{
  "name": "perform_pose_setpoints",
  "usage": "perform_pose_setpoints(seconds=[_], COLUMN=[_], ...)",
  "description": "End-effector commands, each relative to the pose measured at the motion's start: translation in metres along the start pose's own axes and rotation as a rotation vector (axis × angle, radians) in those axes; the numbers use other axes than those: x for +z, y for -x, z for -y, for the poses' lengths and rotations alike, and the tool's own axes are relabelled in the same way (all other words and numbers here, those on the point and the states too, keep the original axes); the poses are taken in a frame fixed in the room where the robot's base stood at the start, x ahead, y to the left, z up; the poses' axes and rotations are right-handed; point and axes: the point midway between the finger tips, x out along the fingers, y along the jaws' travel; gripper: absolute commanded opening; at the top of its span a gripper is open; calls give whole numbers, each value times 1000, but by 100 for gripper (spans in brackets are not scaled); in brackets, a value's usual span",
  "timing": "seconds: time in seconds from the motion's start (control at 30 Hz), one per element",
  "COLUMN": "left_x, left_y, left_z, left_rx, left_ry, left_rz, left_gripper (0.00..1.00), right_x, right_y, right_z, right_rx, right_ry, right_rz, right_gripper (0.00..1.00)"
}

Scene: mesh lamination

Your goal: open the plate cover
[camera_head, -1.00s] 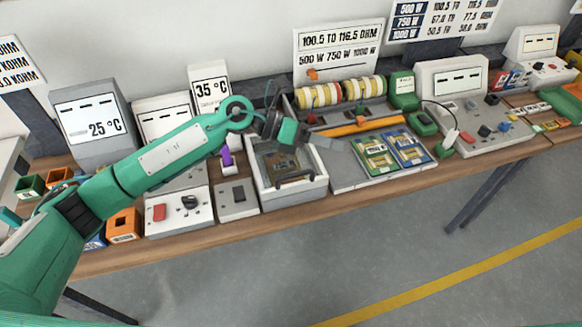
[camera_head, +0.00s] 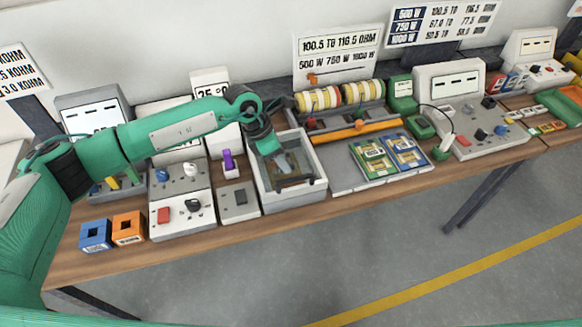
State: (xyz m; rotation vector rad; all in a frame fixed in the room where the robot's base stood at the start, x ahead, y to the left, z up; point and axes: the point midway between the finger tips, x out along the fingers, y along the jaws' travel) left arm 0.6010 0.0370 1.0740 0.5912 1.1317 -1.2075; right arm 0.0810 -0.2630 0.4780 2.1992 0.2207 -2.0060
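A white open-topped box (camera_head: 264,199) stands on the workbench near the middle of the view. Inside it lies a dark plate with a brownish frame (camera_head: 298,183), which appears to be the plate cover. My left arm comes in from the left, and its gripper (camera_head: 287,165) points down into the box, over the dark plate. Its grey fingers are small and blurred against the plate, so I cannot tell whether they touch it or how far apart they are. The gripper hides the back part of the plate. My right gripper is not in view.
Right of the box is a grey station with yellow rolls (camera_head: 318,99), an orange bar (camera_head: 358,129) and green and blue cards (camera_head: 407,152). Left are a grey switch box (camera_head: 239,203), a purple handle (camera_head: 228,160), a control panel (camera_head: 180,217) and orange (camera_head: 127,228) and blue (camera_head: 95,235) cubes.

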Motion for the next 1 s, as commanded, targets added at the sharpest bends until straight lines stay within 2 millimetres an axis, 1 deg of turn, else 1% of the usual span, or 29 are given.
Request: perform_pose_setpoints(seconds=[0.03, 0.2, 0.3, 0.5, 0.73, 0.87, 0.9, 0.93, 1.0], left_x=[1, 1, 1, 0, 0, 0, 0, 0, 0], left_y=[-8, -38, -50, -61, -62, -61, -61, -61, -61], left_z=[3, 2, 2, 1, 1, 1, 0, 0, 0], left_rx=[-5, -4, -3, -1, -1, -1, -1, -1, -1], left_ry=[1, 1, 1, 0, 0, 0, 0, 0, 0], left_rz=[-3, -1, 0, 1, 1, 1, 1, 1, 1], left_gripper=[36, 36, 36, 36, 36, 11, 3, 0, 0], right_x=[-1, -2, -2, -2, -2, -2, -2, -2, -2], right_y=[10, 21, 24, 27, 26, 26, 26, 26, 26], right_z=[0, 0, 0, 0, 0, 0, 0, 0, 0], right_rx=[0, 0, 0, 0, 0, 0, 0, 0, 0], right_ry=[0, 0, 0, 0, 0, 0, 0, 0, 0], right_rz=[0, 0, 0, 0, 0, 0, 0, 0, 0], right_gripper=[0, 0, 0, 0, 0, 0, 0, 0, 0])
